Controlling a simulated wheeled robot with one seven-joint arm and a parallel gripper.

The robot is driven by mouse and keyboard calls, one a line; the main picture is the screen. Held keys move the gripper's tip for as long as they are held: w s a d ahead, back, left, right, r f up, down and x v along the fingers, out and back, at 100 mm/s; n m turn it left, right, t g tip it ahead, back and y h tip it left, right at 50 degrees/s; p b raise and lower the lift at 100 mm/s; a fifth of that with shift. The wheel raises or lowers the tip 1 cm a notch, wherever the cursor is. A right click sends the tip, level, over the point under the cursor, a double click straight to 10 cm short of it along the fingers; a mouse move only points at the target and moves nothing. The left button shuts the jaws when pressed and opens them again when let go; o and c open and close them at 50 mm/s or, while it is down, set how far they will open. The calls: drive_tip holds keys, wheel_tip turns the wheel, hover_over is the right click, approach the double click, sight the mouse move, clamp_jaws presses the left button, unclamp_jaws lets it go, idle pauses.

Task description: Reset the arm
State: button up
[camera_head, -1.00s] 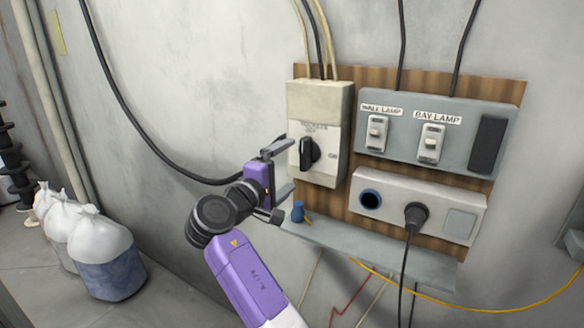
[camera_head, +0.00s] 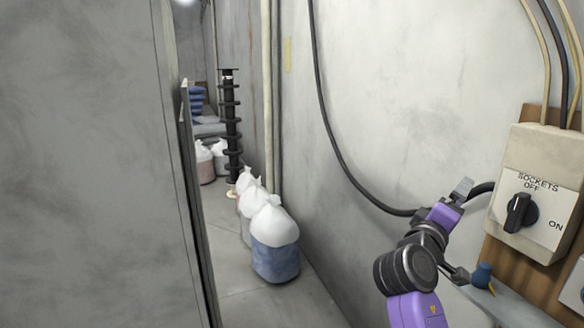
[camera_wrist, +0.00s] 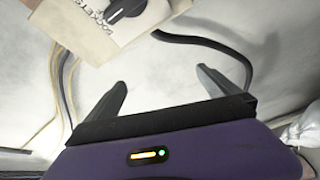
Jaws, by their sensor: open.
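My purple arm (camera_head: 412,308) reaches up from the lower right in the head view. My gripper (camera_head: 463,190) is near the wall, just left of the beige sockets switch box (camera_head: 540,190). In the wrist view my gripper (camera_wrist: 162,78) has its two fingers spread wide with nothing between them. The box also shows upside down in the wrist view (camera_wrist: 85,22), beyond the fingers. Its black knob (camera_head: 519,213) stands roughly upright, toward the OFF label.
A black cable (camera_head: 345,155) runs down the wall behind my gripper. A blue item (camera_head: 482,275) sits on the shelf below the box. White-topped bags (camera_head: 275,250) line the wall at left. A grey wall (camera_head: 80,160) fills the far left, beside a narrow passage.

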drive_tip(key=s+a+f+t+y, duration=0.5)
drive_tip(key=s+a+f+y, duration=0.75)
drive_tip(key=f, duration=0.55)
drive_tip(key=s+a+f+m+g, duration=0.1)
drive_tip(key=s+f+m, duration=0.1)
drive_tip(key=s, duration=1.8)
drive_tip(key=s+a+f+m+g+b, duration=0.1)
drive_tip(key=s+f+m+g, duration=0.1)
drive_tip(key=s, duration=1.9)
drive_tip(key=shift+s+a+f+m+y, duration=0.25)
drive_tip(key=shift+f+m+y, duration=0.1)
drive_tip(key=shift+f+m, duration=0.5)
